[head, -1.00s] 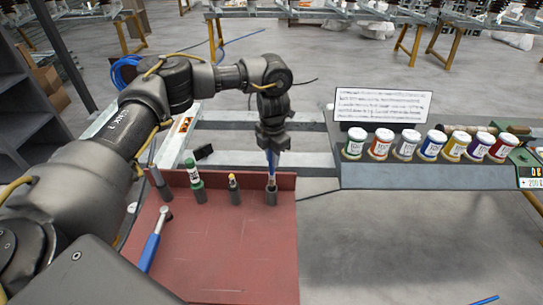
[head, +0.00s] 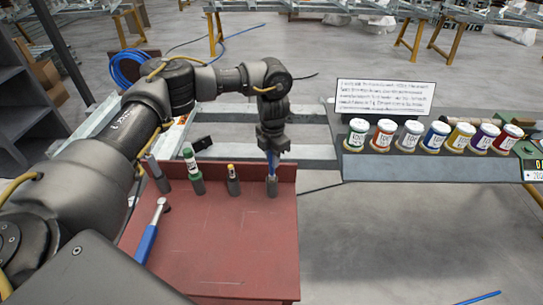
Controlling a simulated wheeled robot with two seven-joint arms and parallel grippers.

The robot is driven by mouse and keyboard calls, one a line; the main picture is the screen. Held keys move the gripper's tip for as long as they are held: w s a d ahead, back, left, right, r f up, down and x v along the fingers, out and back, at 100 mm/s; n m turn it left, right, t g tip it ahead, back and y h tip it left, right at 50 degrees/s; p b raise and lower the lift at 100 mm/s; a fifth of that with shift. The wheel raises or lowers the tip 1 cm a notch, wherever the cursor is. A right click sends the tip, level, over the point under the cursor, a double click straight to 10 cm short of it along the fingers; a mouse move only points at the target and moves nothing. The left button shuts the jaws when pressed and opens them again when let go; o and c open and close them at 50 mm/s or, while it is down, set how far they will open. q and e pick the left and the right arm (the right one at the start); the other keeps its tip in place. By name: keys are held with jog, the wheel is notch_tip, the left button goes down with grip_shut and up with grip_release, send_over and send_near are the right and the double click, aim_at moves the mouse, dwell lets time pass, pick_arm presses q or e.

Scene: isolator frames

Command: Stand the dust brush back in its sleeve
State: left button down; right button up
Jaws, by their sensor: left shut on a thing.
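The dust brush (head: 271,165) is a thin blue-handled tool, upright below my left gripper. My left gripper (head: 271,149) points straight down and is shut on the top of its handle. The brush's lower end is in or right at the mouth of a dark grey sleeve (head: 272,187) at the back right of the red tray; how deep it sits I cannot tell. My right gripper is not in view.
A blue-handled wrench (head: 148,237) lies at left. Several paint jars (head: 410,135) stand on a shelf at right, before a sign (head: 385,98).

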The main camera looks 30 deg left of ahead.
aim_at(272, 169)
pick_arm(q)
jog(key=shift+f+b, duration=1.65)
jog(key=shift+f, duration=1.15)
jog(key=c, duration=1.2)
grip_release()
notch_tip(272, 169, up, 11)
jog(key=shift+f+b, duration=0.1)
jog(key=shift+b, duration=0.25)
